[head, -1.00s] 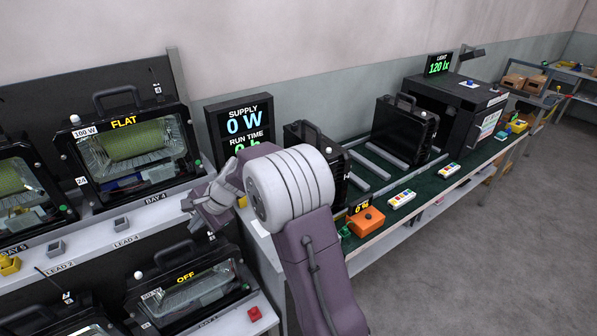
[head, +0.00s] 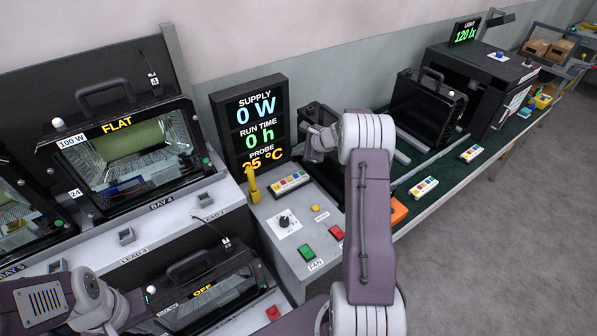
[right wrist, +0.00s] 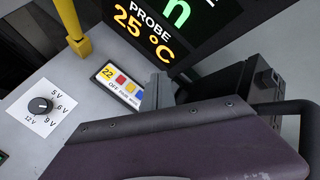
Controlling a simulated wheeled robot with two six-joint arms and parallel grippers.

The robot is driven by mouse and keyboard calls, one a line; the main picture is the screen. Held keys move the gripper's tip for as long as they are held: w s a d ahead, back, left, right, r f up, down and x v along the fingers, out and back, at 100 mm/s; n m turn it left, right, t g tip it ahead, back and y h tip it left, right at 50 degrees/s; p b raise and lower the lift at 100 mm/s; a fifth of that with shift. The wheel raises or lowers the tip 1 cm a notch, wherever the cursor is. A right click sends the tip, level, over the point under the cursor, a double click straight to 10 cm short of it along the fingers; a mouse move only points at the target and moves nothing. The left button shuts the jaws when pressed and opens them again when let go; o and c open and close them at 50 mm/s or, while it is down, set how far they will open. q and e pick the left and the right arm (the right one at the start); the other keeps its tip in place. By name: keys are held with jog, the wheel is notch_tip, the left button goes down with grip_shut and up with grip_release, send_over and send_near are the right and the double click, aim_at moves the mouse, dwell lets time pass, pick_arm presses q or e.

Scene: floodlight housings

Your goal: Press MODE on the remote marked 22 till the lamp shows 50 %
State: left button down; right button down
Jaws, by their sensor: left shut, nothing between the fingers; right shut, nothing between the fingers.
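The remote marked 22 (right wrist: 121,84) lies on the grey console, with a yellow 22 label and coloured buttons along its face. In the head view it is the white strip (head: 290,183) below the supply display. My right gripper (head: 312,143) is shut and empty, above and behind the remote. In the right wrist view its grey fingers (right wrist: 156,92) overlap the remote's right end; I cannot tell whether they touch it. The MODE lettering is too small to read surely. My left gripper (head: 120,322) is shut and empty at the lower left. No 50 % reading shows.
A yellow post (head: 252,184) stands left of the remote. The console carries a dial (head: 284,221), a green FAN button (head: 306,251) and a red button (head: 337,233). Two more remotes (head: 424,188) (head: 471,153) lie on the green bench. My right arm hides part of that bench.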

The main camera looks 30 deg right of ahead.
jog(key=b, duration=0.7)
send_over(298, 178)
notch_tip(298, 178, down, 8)
jog(key=shift+w+d+f, duration=0.1)
jog(key=shift+w+f, duration=0.05)
jog(key=shift+f, duration=0.35)
jog(key=shift+b, duration=0.3)
dwell(1.2)
jog(key=shift+f+b, duration=0.35)
jog(key=shift+b, duration=0.05)
jog(key=shift+f+b, duration=0.4)
dwell(0.5)
jog(key=shift+r, duration=0.1)
jog(key=shift+r+p, duration=0.6)
jog(key=shift+r, duration=0.1)
